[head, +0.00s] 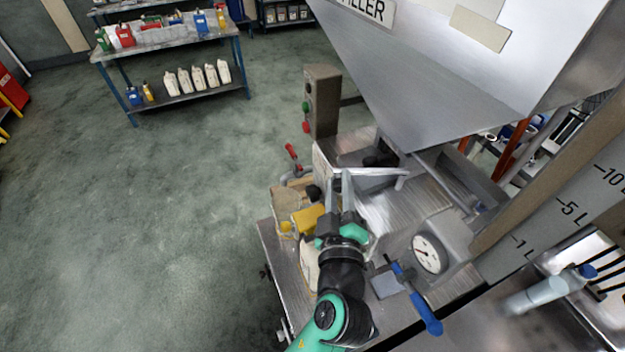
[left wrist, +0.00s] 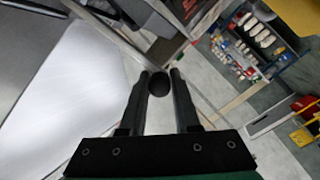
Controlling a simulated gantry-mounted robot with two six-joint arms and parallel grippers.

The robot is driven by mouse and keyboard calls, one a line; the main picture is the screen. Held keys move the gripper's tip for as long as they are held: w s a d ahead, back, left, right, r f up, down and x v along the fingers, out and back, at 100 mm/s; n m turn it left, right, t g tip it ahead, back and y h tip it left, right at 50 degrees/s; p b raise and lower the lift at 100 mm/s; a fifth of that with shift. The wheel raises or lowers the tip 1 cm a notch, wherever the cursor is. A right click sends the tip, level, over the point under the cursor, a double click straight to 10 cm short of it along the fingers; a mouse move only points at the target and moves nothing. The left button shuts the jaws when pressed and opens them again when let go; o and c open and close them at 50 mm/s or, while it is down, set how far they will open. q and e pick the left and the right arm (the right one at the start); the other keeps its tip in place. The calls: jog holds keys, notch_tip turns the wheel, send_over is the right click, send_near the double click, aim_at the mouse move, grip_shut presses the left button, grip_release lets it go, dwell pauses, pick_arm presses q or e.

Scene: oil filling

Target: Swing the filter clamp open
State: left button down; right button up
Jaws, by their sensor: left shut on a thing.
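My left gripper (head: 340,178) reaches up from the bottom of the head view to the filler's metal housing, under the big hopper. In the left wrist view its two dark fingers (left wrist: 159,76) are shut on a dark round knob (left wrist: 158,84), which sits between the fingertips. A pale metal bar (head: 378,171), which looks like the filter clamp, runs across the housing just beyond the fingertips in the head view. The fingers hide the knob in the head view, and I cannot tell how far the clamp is swung. My right gripper is not in view.
The hopper (head: 450,75) overhangs the work area. A button post (head: 321,102) stands behind the housing. A pressure gauge (head: 430,254) and a blue-handled valve (head: 426,312) are right of my arm. A yellow block (head: 307,218) is close on the left. Open floor lies further left.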

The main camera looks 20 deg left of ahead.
pick_arm(q)
jog(key=shift+d, duration=0.1)
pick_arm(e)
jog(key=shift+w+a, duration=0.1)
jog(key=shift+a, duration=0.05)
pick_arm(q)
jog(key=c, duration=0.6)
grip_release()
jog(key=shift+s, duration=0.1)
jog(key=shift+c, duration=0.2)
